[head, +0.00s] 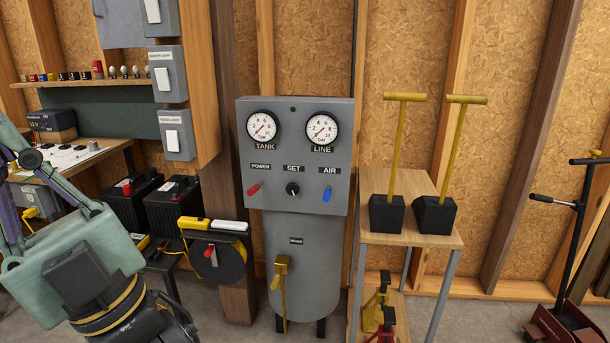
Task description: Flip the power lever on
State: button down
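The grey control panel (292,150) is on the wall side in the middle of the head view, above a grey tank (305,265). The power lever (254,189) is a small red lever under the POWER label at the panel's lower left. It is tilted; its on or off position cannot be told. A black SET knob (292,189) and a blue AIR lever (327,194) are to its right. The TANK gauge (263,126) and LINE gauge (321,129) sit above. My arm shows at the lower left, apart from the panel; my gripper's fingers are not in view.
A cable reel (215,256) and two black batteries (135,205) stand left of the tank. To the right, a wooden stand (405,240) holds two black blocks with yellow T-handles (397,150). The space in front of the panel looks clear.

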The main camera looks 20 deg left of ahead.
aim_at(250, 192)
jog(key=i+j+u, duration=0.25)
jog(key=i, duration=0.3)
jog(key=i+u, duration=0.25)
jog(key=i, duration=0.3)
